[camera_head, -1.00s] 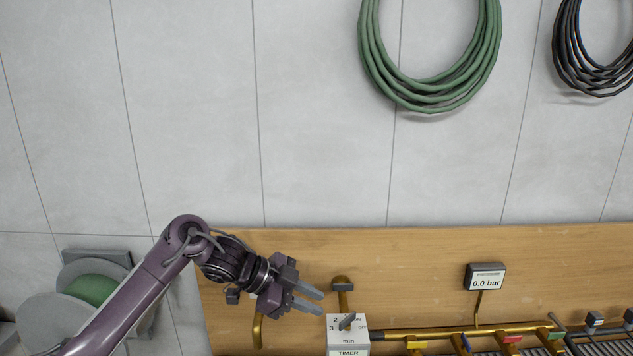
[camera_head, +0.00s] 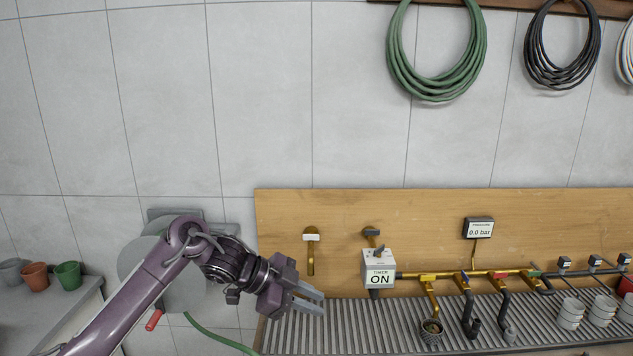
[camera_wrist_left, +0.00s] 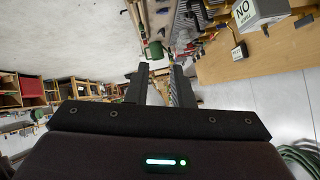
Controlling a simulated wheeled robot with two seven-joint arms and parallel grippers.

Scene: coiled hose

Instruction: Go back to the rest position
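My left gripper (camera_head: 310,300) is in front of the left part of the slatted bench, its two grey fingers pointing right. The fingers look apart with nothing between them. In the left wrist view the two fingers (camera_wrist_left: 160,88) also stand apart and empty. A white timer box (camera_head: 378,270) reading "ON" sits on the wooden board to the right of the gripper; the gripper is apart from it. A green coiled hose (camera_head: 436,85) hangs on the wall at the upper right. My right gripper is not in view.
A wooden board (camera_head: 345,210) carries brass taps and a pressure display (camera_head: 479,228) reading 0.0 bar. A hose reel (camera_head: 150,262) is behind my left arm. Black coiled hose (camera_head: 562,70) hangs right.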

